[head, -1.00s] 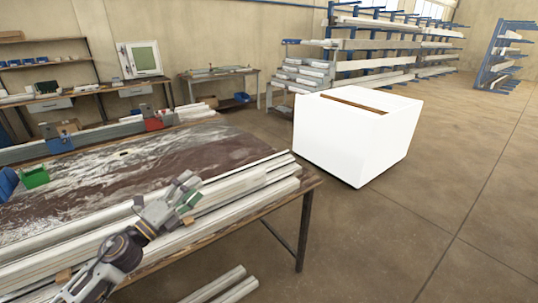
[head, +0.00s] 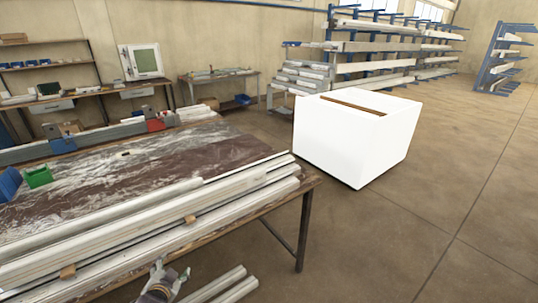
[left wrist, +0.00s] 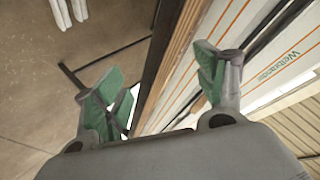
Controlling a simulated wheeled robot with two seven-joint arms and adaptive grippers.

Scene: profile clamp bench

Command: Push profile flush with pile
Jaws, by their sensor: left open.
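A pile of long white profiles (head: 120,240) lies along the front edge of the workbench (head: 150,165), with small wooden spacers (head: 190,219) between layers. Their right ends are slightly staggered near the bench's right corner. Which profile is the task's one I cannot tell. My left gripper (head: 165,276) is low in the head view, in front of the bench's front edge. In the left wrist view, its green-padded fingers (left wrist: 160,78) are spread apart with nothing held between them. Profiles with orange lines and print (left wrist: 265,75) show beside the right finger. My right gripper is in neither view.
Loose profiles (head: 225,284) lie on the floor in front of the bench. A bench leg (head: 303,232) stands at the right corner. A white box (head: 350,140) stands beyond it. A green bin (head: 38,177) sits at the bench's left. Floor at right is clear.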

